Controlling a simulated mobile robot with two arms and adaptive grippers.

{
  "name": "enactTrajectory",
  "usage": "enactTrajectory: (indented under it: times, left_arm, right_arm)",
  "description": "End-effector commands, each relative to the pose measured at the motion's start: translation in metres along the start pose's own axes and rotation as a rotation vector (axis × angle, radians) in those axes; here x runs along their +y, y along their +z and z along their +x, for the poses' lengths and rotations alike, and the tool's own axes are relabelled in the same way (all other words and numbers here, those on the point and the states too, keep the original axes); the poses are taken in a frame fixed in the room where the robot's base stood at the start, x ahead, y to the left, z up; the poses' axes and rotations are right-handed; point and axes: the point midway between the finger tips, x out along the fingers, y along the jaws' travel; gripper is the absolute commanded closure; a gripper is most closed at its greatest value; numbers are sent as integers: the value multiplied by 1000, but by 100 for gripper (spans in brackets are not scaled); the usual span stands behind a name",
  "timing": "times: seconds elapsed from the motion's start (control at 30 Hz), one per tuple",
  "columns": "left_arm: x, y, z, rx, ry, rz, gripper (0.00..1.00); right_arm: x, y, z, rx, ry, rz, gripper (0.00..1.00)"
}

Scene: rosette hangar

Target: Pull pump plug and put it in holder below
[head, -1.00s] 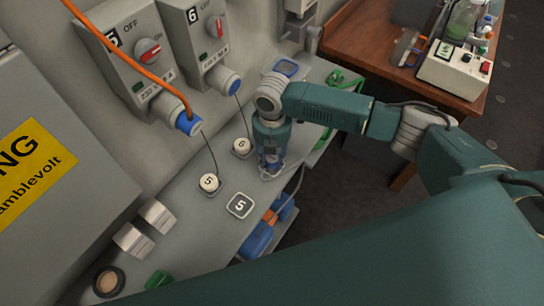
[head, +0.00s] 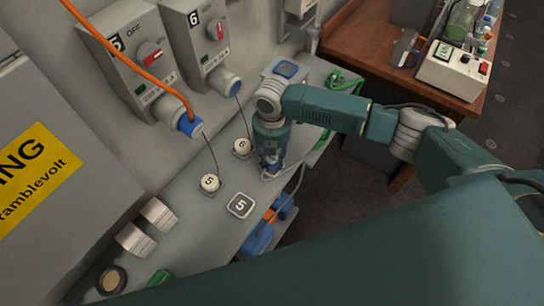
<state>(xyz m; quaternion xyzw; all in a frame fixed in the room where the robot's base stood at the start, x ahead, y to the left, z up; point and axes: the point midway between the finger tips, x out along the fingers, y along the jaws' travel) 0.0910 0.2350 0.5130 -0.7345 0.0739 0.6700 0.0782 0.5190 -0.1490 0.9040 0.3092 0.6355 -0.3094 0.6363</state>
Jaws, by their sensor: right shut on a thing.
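My right gripper (head: 271,160) points down at the grey shelf and is shut on a blue plug, mostly hidden between its fingers. The plug's lower end is at or just above a light square fitting on the shelf; I cannot tell if it is seated. A grey cable (head: 299,180) runs by the shelf edge just right of the gripper. Below the shelf edge, blue connectors (head: 258,239) with an orange part hang in holders. Switch box 5 (head: 128,50) has an orange cable plugged into its blue socket. Switch box 6 (head: 203,42) has a closed blue-lidded socket. My left gripper is out of view.
Round caps marked 5 (head: 210,183) and 6 (head: 242,147) hang on cords near the gripper. A square 5 label (head: 240,205) lies on the shelf (head: 190,240). A wooden table (head: 350,45) with lab equipment stands at the back right.

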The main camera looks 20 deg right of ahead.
Motion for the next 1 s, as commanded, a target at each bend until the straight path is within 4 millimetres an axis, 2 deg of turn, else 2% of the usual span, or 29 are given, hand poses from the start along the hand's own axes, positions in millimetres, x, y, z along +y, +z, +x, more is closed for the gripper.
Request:
enactTrajectory:
  times: [0.47, 0.5, 0.6, 0.87, 1.0]
  left_arm:
    - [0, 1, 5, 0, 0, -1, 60]
    - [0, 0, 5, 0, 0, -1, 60]
    - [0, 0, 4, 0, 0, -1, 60]
    - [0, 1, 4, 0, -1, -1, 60]
    - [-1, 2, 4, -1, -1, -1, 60]
  right_arm:
    - [0, 0, 9, 0, 0, 1, 100]
    - [0, 0, 8, 0, 0, 0, 61]
    - [0, 0, 8, 0, 0, 0, 43]
    - [0, 0, 8, 0, 0, 0, 43]
    - [1, 0, 0, 0, 1, 0, 43]
